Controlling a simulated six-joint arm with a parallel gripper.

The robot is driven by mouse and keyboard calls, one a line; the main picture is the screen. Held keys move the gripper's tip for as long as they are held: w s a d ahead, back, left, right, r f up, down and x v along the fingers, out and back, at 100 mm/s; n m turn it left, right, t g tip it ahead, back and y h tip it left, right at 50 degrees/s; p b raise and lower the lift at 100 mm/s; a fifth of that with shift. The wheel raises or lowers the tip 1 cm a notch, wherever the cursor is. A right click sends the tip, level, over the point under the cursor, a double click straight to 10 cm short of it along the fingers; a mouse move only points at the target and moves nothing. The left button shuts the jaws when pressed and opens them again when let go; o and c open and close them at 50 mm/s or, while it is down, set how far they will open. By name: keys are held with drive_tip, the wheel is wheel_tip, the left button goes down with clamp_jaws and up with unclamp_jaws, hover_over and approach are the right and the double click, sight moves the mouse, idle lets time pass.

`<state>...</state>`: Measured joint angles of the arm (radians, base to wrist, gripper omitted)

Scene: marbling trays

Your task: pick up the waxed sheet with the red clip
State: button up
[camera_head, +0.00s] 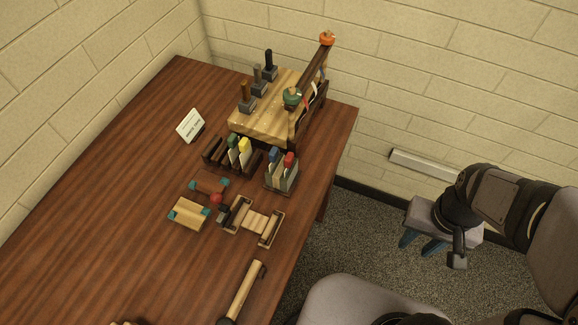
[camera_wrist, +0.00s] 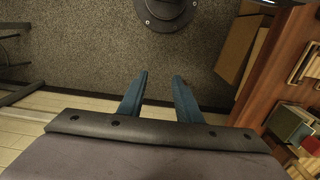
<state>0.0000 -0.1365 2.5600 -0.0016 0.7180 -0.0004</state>
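The waxed sheet with the red clip (camera_head: 289,160) stands upright in a small grey holder (camera_head: 284,185) near the table's right edge. A sheet with a blue clip (camera_head: 273,155) stands beside it in the same holder. My gripper (camera_head: 418,243) is off the table to the right, over the floor and well apart from the sheets. In the wrist view my gripper (camera_wrist: 160,77) shows two blue fingers spread apart with nothing between them. A red patch at that view's right edge is too small to name surely.
A dark rack (camera_head: 215,156) holds sheets with green (camera_head: 233,142) and yellow (camera_head: 245,145) clips just left of the grey holder. A wooden block with stamps and a tall rail (camera_head: 318,62) stand behind. Wooden tools lie in front. The table's left side is clear.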

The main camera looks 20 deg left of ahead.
drive_tip(key=shift+c, duration=1.1)
drive_tip(key=s+a+r+n+h+p, duration=0.1)
drive_tip(key=s+a+n+p, duration=0.1)
drive_tip(key=a+n, duration=0.75)
drive_tip(key=s+a+r+n+p, duration=0.1)
drive_tip(key=a+r+n+p, duration=0.3)
drive_tip(key=a, duration=1.1)
drive_tip(key=w+a+r+n+t, duration=0.1)
drive_tip(key=w+a+n, duration=0.2)
drive_tip(key=n, duration=0.4)
drive_tip(key=w+a+r+n+t+b, duration=0.1)
drive_tip(key=w+a+r+n+t, duration=0.1)
drive_tip(key=n, duration=0.6)
drive_tip(key=w+a+r+n+t+y, duration=0.1)
drive_tip(key=w+a+n, duration=0.2)
drive_tip(key=n, duration=0.4)
drive_tip(key=shift+w+a+r+n, duration=0.25)
drive_tip(key=shift+w+a+r, duration=0.05)
drive_tip(key=shift+w, duration=0.25)
